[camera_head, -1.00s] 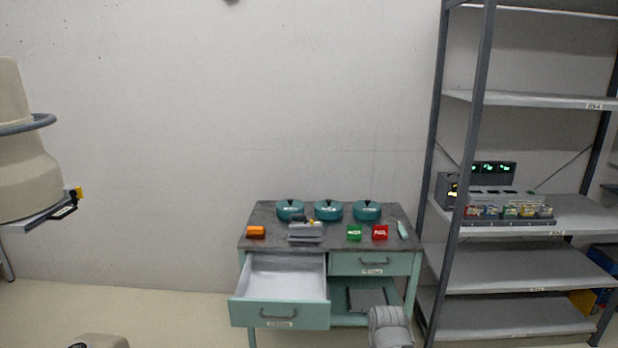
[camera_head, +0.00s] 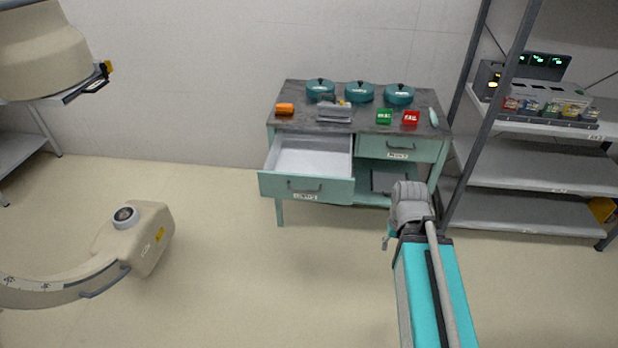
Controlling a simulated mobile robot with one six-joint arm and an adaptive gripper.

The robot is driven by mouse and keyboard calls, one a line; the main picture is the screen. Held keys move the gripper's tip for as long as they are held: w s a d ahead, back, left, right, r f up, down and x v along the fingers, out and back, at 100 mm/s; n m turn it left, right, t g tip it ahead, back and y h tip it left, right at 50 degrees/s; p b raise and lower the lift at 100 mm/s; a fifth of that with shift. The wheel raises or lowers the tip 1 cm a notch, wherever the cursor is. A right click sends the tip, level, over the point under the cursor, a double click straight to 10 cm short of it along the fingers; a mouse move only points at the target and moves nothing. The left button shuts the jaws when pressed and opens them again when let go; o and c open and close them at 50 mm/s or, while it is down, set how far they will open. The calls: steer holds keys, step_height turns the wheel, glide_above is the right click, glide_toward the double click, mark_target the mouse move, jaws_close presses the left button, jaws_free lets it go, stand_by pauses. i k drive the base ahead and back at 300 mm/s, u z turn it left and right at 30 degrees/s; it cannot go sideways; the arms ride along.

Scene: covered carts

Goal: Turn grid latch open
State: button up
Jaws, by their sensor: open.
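The beige C-shaped machine stands at the left. Its upper head (camera_head: 40,50) has a flat dark-edged plate (camera_head: 60,92) under it. A small yellow block (camera_head: 105,69) and a black piece (camera_head: 92,84) sit at the plate's right end. These may be the grid latch, but they are too small for me to tell which part turns or how it is set. My gripper is not clearly visible. Only my teal column and a grey rounded arm part show at lower right, well apart from the machine.
A green cart (camera_head: 400,147) with its left drawer (camera_head: 307,186) pulled out stands against the wall. It carries three teal round containers and small coloured items. A grey shelf rack (camera_head: 550,180) stands at right. The machine's lower head (camera_head: 140,240) is at left. Floor between is clear.

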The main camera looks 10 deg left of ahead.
mark_target(107, 64)
steer(key=k, duration=1.3)
steer(key=u, duration=0.2)
steer(key=i, duration=1.15)
steer(key=u, duration=0.95)
steer(key=i, duration=0.45)
steer(key=u, duration=0.3)
